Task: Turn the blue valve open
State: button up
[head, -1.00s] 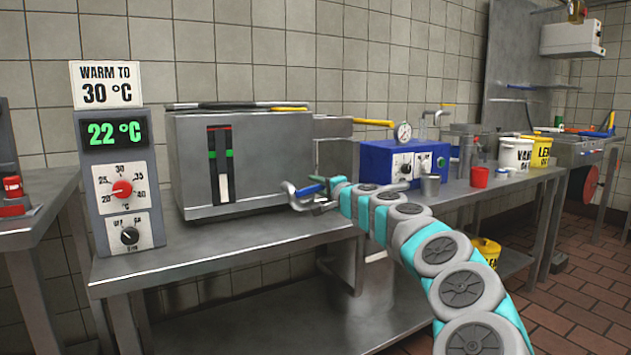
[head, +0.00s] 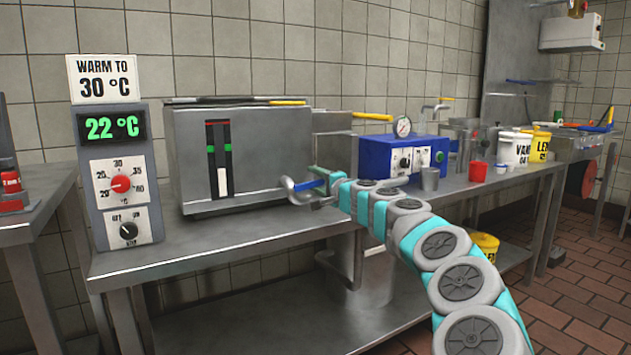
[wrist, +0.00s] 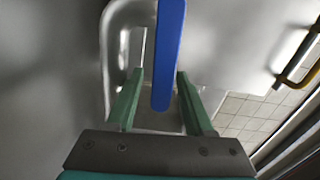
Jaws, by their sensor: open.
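The blue valve handle (head: 311,186) is on the metal outlet pipe (head: 290,190) at the lower right front of the steel tank (head: 245,155). My gripper (head: 325,182) is at the handle, coming from the right in the head view; its fingers are small there. In the wrist view the blue handle (wrist: 168,55) is a long flat bar pointing toward me. My green gripper fingers (wrist: 160,88) are open, one on each side of the bar. Gaps show between bar and fingers, with the right finger nearer. The far end of the handle is out of the wrist view.
A control panel (head: 119,170) reading 22 °C stands left of the tank, under a "WARM TO 30 °C" sign (head: 105,79). A blue box (head: 390,157) with a gauge and a metal cup (head: 430,178) stand to the right. The front of the bench (head: 230,232) is clear.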

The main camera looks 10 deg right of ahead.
aim_at(322, 182)
jog(key=v, duration=0.6)
jog(key=shift+s+d, duration=0.15)
jog(key=shift+s, duration=0.15)
jog(key=shift+s+d, duration=0.1)
jog(key=shift+s, duration=0.5)
